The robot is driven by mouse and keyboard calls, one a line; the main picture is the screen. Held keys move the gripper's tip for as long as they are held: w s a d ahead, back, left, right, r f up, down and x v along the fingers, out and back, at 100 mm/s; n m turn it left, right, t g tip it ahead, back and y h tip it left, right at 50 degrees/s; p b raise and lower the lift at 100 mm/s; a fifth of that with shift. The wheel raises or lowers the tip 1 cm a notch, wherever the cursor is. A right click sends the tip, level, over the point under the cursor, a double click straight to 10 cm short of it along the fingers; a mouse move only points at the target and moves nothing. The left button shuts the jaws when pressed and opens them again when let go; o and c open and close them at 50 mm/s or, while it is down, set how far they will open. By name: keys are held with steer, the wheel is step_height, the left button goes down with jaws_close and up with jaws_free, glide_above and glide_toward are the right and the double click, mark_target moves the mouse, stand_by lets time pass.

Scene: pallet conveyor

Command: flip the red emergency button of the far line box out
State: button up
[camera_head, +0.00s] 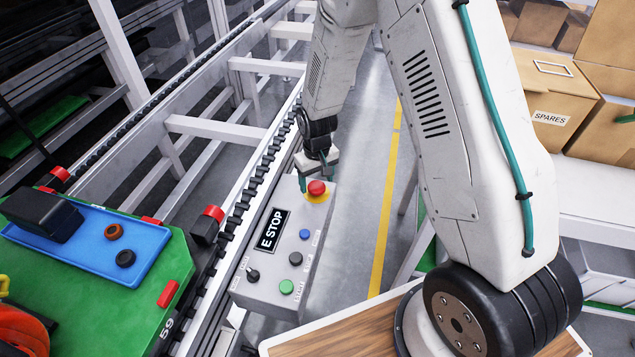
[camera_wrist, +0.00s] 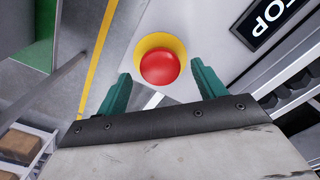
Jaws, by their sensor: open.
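The line box (camera_head: 264,285) is a grey control box with an "E STOP" label, standing beside the conveyor rail in the head view. Its red emergency button (camera_head: 317,187) sits on a yellow disc at the box's far end. In the wrist view the red button (camera_wrist: 160,67) shows round and whole between and just beyond the green fingertips. My gripper (camera_head: 315,172) is over the far end of the box, at the button. In the wrist view my gripper (camera_wrist: 160,88) is open, one finger on each side of the button, with nothing held. Contact with the button cannot be told.
The box also carries a green button (camera_head: 286,286), a black button (camera_head: 296,258), a blue button (camera_head: 304,234) and a black knob (camera_head: 252,275). A green pallet (camera_head: 120,300) with a blue tray (camera_head: 85,262) lies left. Cardboard boxes (camera_head: 560,105) stand right.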

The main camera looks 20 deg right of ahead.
steer(key=shift+f, duration=0.75)
steer(key=c, duration=1.4)
steer(key=shift+o, duration=0.2)
steer(key=shift+r, duration=0.85)
steer(key=o, duration=1.4)
steer(key=shift+c, duration=0.2)
